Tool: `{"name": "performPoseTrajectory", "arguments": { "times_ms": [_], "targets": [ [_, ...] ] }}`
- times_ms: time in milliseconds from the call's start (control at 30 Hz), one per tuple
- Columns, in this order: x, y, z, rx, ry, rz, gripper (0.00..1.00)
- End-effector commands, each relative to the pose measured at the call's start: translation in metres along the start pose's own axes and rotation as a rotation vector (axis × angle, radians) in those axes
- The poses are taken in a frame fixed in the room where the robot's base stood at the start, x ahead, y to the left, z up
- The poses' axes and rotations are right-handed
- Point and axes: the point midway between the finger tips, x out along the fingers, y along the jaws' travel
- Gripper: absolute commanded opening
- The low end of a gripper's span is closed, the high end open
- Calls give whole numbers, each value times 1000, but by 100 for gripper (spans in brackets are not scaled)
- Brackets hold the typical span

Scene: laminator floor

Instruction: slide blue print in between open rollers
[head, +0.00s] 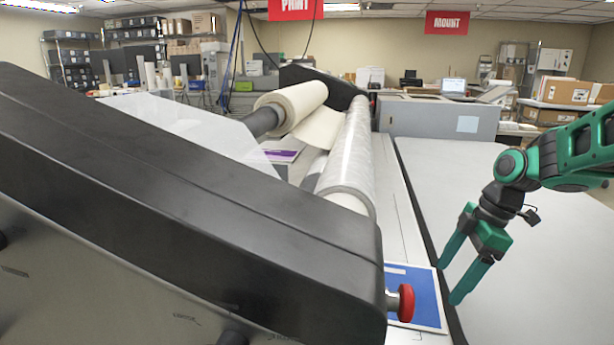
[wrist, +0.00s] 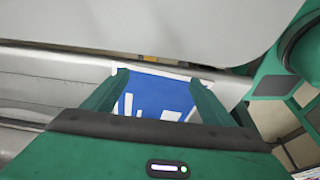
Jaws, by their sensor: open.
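The blue print (head: 424,296) has a white border and lies flat on the laminator's front table, partly hidden behind the black end housing and a red knob. In the wrist view the blue print (wrist: 158,97) shows between my fingers, with white marks on it. My gripper (head: 449,284) is open, to the right of the print in the head view, with its fingertips pointing down beside the print's right edge. Its fingers also show in the wrist view (wrist: 160,82), apart and empty. The rollers (head: 350,150) lie beyond the print, a clear-wrapped one nearest; their gap is hidden.
The black end housing (head: 200,180) fills the left foreground. A red knob (head: 406,302) sticks out near the print. A large grey table (head: 530,235) lies to the right, mostly clear. A purple print (head: 282,155) lies behind the rollers, by a cream roll (head: 298,103).

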Motion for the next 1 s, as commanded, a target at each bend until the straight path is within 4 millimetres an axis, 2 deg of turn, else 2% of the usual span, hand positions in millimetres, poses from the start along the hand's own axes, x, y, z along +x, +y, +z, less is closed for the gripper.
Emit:
{"name": "performPoseTrajectory", "arguments": {
  "times_ms": [1000],
  "targets": [
    [13,0,3,-1,1,-1,78]
  ]
}}
